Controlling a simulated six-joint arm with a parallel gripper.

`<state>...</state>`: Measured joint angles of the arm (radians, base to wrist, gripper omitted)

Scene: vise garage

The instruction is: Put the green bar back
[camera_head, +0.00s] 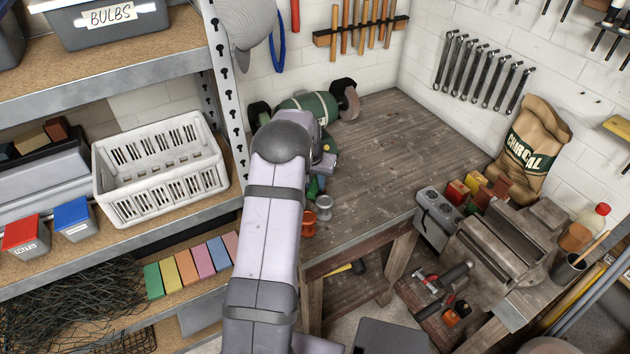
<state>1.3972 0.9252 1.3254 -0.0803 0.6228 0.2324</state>
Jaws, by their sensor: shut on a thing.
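My arm reaches from the bottom of the view up to the workbench, and its wrist hides much of what lies behind it. My gripper (319,181) is low over the left part of the bench, beyond the arm. Its fingers are mostly hidden. A small bright green piece (313,187) shows just below the wrist, beside a bit of blue. It appears to be the green bar, shut in my gripper, but its full shape and any contact with the bench are hidden.
An orange cup-like piece (308,222) and a grey one (323,207) stand at the bench's near left edge. A green bench grinder (312,106) stands behind. The bench (385,145) is clear to the right. Coloured blocks (188,266), including a green one, line the lower left shelf.

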